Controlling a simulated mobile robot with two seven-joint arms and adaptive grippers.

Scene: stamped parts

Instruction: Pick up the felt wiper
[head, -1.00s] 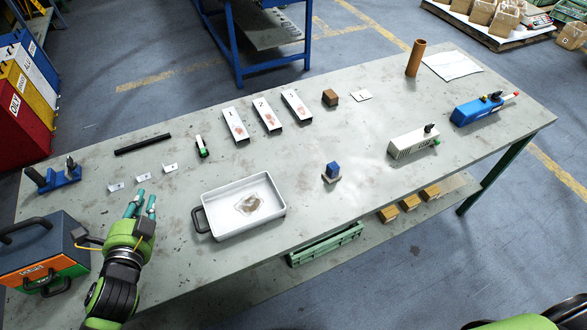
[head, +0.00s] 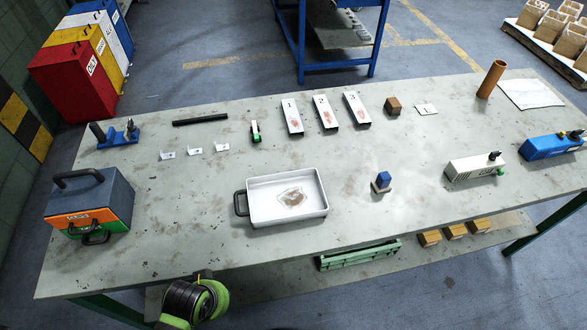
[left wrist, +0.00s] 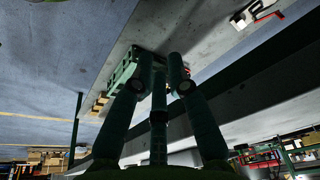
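The felt wiper appears to be the small blue block on a greyish-brown base (head: 382,179). It stands upright on the table, right of the white tray, with nothing touching it. My left arm shows only as a black and green link at the bottom of the head view, by the table's front edge; its gripper is hidden there. In the left wrist view my left gripper (left wrist: 161,66) has its fingers apart with nothing between them. It is well left of the wiper and away from it. My right gripper is in neither view.
The white tray (head: 258,216) with a brown stain lies between my left arm and the wiper. A toolbox (head: 115,190) stands at left. A white device (head: 465,172) stands right of the wiper. The table (head: 345,240) is clear in front of the wiper.

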